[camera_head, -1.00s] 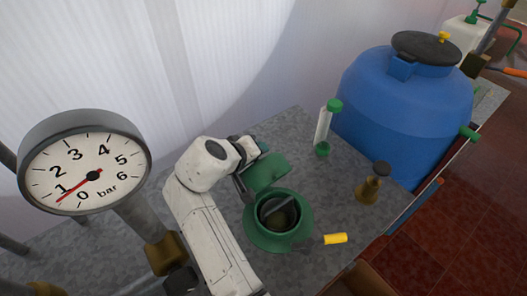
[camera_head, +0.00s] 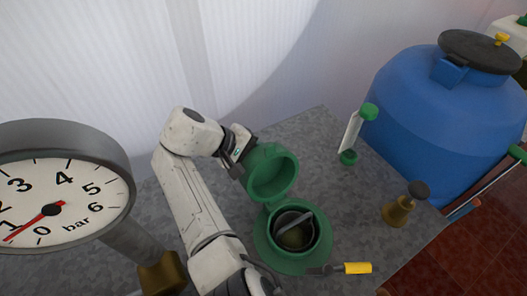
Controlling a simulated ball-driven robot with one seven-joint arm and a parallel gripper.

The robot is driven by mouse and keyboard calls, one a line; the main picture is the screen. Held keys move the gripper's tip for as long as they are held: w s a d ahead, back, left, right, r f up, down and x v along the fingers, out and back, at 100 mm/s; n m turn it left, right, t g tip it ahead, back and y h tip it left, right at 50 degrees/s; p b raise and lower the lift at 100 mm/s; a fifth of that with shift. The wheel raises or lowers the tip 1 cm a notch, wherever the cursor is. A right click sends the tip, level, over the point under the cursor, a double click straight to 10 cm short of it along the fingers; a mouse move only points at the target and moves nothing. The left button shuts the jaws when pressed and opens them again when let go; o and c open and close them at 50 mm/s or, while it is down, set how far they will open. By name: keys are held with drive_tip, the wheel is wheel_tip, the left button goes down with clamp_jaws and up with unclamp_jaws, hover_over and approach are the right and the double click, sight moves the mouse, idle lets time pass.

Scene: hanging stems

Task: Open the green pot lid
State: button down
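The green pot (camera_head: 262,247) stands on the grey counter, its round mouth open. A dark round thing and a grey bar show inside it. The green lid (camera_head: 272,177) is raised behind the pot's rim, tilted up, with its hollow inner side facing the camera. My gripper (camera_head: 239,160) is at the lid's upper left, against or very near its outer side. The lid hides part of the fingers, so I cannot tell whether they grip it.
A pressure gauge (camera_head: 62,190) stands large at the left. A green-capped tube (camera_head: 352,130), a brass fitting (camera_head: 397,210) and a yellow-handled tool (camera_head: 357,268) are on the counter (camera_head: 330,200). A blue barrel (camera_head: 430,120) stands at the right.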

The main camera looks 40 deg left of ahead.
drive_tip(key=shift+w+a+r, duration=0.2)
idle(0.3)
drive_tip(key=c, duration=1.1)
unclamp_jaws()
drive_tip(key=o, duration=0.3)
drive_tip(key=shift+f, duration=0.2)
drive_tip(key=shift+s+d, duration=0.1)
